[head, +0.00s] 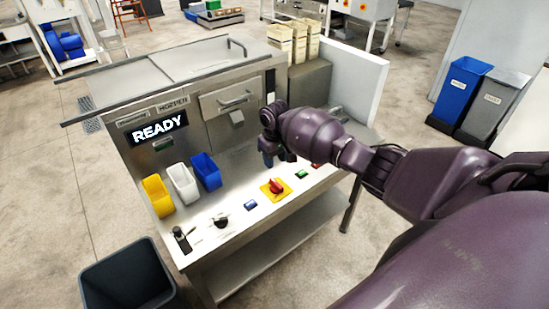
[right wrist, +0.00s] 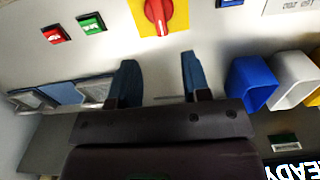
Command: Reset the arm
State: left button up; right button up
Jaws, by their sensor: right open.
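My right arm (head: 420,180) reaches in from the right in the head view. My right gripper (head: 275,155) hangs over the machine's control panel (head: 238,222), to the right of the blue bin. In the right wrist view the gripper (right wrist: 158,80) is open, with two dark blue fingers apart and nothing between them. The red rotary switch on a yellow plate (head: 276,187) is just beyond the fingertips and also shows in the right wrist view (right wrist: 158,14). My left gripper is not in view.
Yellow (head: 157,195), white (head: 184,184) and blue (head: 206,171) bins stand on the panel's left. The display (head: 157,128) reads READY. A green button (right wrist: 91,24) and a red button (right wrist: 56,34) are near the gripper. A dark open bin (head: 125,275) stands on the floor.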

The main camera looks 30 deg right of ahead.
jog(key=w+a+r+n+t, duration=0.2)
jog(key=w+a+r+t, duration=0.35)
jog(key=w+t, duration=0.2)
jog(key=s+a+n+t+y, duration=0.2)
jog(key=s+a+t, duration=0.3)
jog(key=s+a, duration=0.2)
jog(key=s+f+m, duration=0.1)
jog(key=s+f, duration=0.3)
jog(key=s, duration=0.6)
jog(key=s+d+f+m+h, duration=0.1)
jog(key=s+f, duration=0.4)
jog(key=s, duration=0.5)
jog(key=s+d+f+m+h, duration=0.1)
jog(key=s+f, duration=0.3)
jog(key=s, duration=0.6)
jog(key=shift+s+d+f+m+g+b, duration=0.15)
jog(key=shift+s+f+m+g+b, duration=0.15)
jog(key=shift+s+m+g+b, duration=0.15)
